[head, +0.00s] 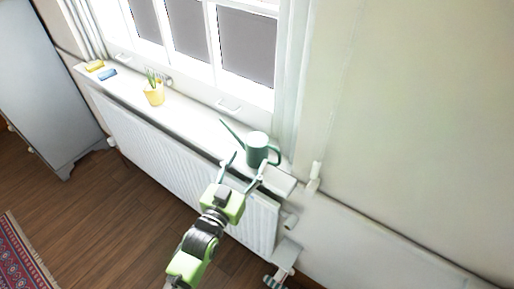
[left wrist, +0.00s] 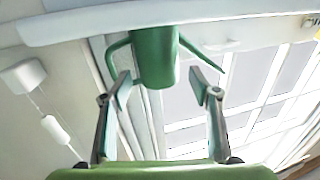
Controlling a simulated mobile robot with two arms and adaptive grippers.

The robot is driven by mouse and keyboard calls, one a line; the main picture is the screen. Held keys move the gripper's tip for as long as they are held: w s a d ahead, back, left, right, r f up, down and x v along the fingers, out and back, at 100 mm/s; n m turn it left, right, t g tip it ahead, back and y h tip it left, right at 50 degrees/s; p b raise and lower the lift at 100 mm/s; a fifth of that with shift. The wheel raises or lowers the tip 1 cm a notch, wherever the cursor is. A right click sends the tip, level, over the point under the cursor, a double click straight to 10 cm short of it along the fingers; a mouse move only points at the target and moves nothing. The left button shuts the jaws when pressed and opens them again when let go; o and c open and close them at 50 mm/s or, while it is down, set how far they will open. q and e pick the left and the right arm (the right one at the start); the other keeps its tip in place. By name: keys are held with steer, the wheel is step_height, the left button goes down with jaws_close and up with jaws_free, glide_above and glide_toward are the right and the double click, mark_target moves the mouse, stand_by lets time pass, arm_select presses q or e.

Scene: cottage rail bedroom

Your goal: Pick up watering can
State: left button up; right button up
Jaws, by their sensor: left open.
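The green watering can (head: 256,147) stands upright on the right end of the white windowsill, its spout pointing left and its handle on the right. My left gripper (head: 244,172) is open just in front of the can, with its fingers spread. In the left wrist view the picture is upside down, and the can (left wrist: 154,56) hangs from the sill at the top. There the open fingers (left wrist: 160,90) reach to either side of the can's body, with one finger near the handle and the other near the spout. No finger clearly touches it. My right gripper is not in view.
A yellow pot with a plant (head: 154,95), a blue block (head: 107,74) and a yellow block (head: 95,66) stand further left on the windowsill (head: 195,130). A white radiator (head: 165,150) is below the sill. The window and a curtain are behind. Wooden floor lies at lower left.

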mark_target(253, 155)
arm_select(q)
steer(key=shift+x, duration=0.85)
steer(key=shift+w, duration=0.15)
steer(key=x, duration=0.2)
steer(key=p+x, duration=0.1)
steer(key=x, duration=0.1)
steer(key=shift+d+r+p, duration=0.1)
steer(key=shift+d+p, duration=0.15)
steer(key=shift+p, duration=0.05)
steer(key=shift+w+d, duration=0.15)
steer(key=shift+w, duration=0.15)
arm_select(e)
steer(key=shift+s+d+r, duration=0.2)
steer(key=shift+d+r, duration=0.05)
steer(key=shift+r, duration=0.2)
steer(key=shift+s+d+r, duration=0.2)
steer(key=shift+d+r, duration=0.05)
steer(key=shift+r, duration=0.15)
arm_select(q)
steer(key=c, duration=1.2)
steer(key=shift+c, duration=0.2)
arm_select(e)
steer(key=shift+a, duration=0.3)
